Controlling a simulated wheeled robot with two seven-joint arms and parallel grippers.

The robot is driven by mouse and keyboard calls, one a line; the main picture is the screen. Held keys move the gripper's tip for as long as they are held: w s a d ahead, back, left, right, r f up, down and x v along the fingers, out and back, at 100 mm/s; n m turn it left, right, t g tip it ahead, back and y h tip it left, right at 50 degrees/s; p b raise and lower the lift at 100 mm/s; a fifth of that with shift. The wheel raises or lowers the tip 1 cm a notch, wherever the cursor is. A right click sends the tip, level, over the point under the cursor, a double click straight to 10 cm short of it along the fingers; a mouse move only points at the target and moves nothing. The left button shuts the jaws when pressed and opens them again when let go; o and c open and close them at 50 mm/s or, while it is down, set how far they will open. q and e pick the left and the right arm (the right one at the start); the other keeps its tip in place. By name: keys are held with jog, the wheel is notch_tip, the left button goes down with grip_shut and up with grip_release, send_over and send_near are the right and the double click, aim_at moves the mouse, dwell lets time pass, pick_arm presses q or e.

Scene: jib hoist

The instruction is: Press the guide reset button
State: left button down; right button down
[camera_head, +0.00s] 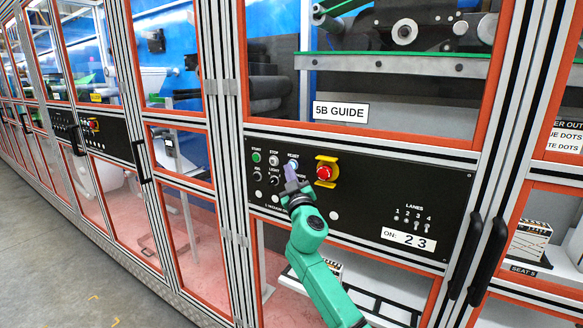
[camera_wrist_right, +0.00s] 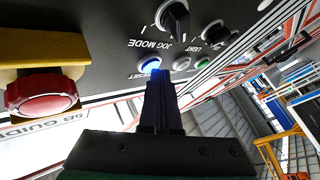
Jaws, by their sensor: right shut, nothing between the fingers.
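The black control panel (camera_head: 370,205) sits below the "5B GUIDE" sign (camera_head: 340,112). In the head view, the reset button (camera_head: 292,163) is just above my fingertips and partly covered. My right gripper (camera_head: 290,172) is shut and empty, pointing at the panel. In the wrist view, its closed fingertips (camera_wrist_right: 159,74) overlap the button's edge. I cannot tell whether they touch it. My left gripper is out of view.
A red emergency stop (camera_head: 324,172) on a yellow guard is close right of my gripper. The green start button (camera_head: 256,157) and white stop button (camera_head: 273,160) are to the left. Black door handles (camera_head: 490,262) stand out at right. Open floor (camera_head: 60,270) lies at left.

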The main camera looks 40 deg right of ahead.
jog(key=shift+d, duration=0.2)
jog(key=shift+a, duration=0.1)
dwell(0.4)
jog(key=shift+s+a+f, duration=0.1)
jog(key=shift+s+a, duration=0.15)
jog(key=shift+a, duration=0.45)
jog(key=a, duration=0.2)
jog(key=s+a, duration=0.1)
jog(key=a, duration=0.1)
jog(key=shift+s+a, duration=0.2)
jog(key=shift+a, duration=0.2)
jog(key=shift+f, duration=0.1)
dwell(0.4)
